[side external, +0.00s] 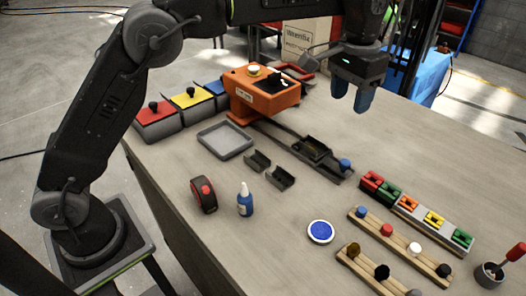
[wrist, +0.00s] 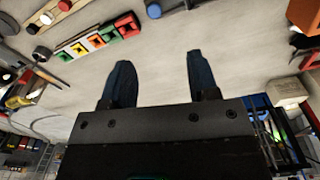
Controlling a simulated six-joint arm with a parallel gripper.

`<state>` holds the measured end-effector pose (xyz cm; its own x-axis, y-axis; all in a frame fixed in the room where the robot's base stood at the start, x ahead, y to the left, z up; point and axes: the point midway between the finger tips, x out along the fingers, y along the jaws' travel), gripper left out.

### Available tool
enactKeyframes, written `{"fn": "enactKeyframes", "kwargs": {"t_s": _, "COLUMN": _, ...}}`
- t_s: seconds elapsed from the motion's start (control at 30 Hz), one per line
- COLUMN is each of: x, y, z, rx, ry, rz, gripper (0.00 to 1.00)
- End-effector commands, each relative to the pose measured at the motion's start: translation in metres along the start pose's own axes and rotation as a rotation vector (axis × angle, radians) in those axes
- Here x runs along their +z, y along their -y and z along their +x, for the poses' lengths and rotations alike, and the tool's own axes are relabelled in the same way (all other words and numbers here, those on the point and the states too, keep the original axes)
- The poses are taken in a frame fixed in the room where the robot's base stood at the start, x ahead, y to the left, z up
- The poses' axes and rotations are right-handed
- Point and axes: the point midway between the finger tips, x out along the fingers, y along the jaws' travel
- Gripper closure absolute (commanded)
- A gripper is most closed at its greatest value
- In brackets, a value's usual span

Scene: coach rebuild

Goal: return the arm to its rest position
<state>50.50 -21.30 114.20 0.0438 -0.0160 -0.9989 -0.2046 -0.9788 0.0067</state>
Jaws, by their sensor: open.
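My gripper (side external: 352,95) hangs above the far part of the table, to the right of the orange machine. Its two blue fingers point down and are apart, with nothing between them. The wrist view also shows the fingers (wrist: 158,82) spread and empty, with bare table beyond the tips. My arm reaches across from the base at the left.
The table (side external: 285,220) holds an orange machine (side external: 262,95), lidded bins (side external: 190,100), a grey tray (side external: 225,139), a tape measure (side external: 204,195), a blue bottle (side external: 245,203), a row of coloured blocks (side external: 408,206) and wooden peg racks (side external: 400,245). A cardboard box (side external: 300,40) stands behind.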

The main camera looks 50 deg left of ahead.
Motion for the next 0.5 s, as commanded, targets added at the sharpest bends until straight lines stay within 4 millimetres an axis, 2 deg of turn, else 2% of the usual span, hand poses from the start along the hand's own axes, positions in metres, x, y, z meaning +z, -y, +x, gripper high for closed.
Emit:
{"fn": "enactKeyframes", "kwargs": {"t_s": 0.03, "x": 0.012, "y": 0.011, "z": -0.016, "rx": 0.001, "ry": -0.025, "rz": -0.013, "gripper": 0.45}}
{"fn": "enactKeyframes", "kwargs": {"t_s": 0.2, "x": 0.061, "y": 0.041, "z": -0.052, "rx": 0.002, "ry": -0.104, "rz": -0.049, "gripper": 0.45}}
{"fn": "enactKeyframes", "kwargs": {"t_s": 0.33, "x": 0.105, "y": 0.061, "z": -0.068, "rx": -0.002, "ry": -0.167, "rz": -0.077, "gripper": 0.45}}
{"fn": "enactKeyframes", "kwargs": {"t_s": 0.5, "x": 0.169, "y": 0.080, "z": -0.072, "rx": -0.011, "ry": -0.246, "rz": -0.113, "gripper": 0.45}}
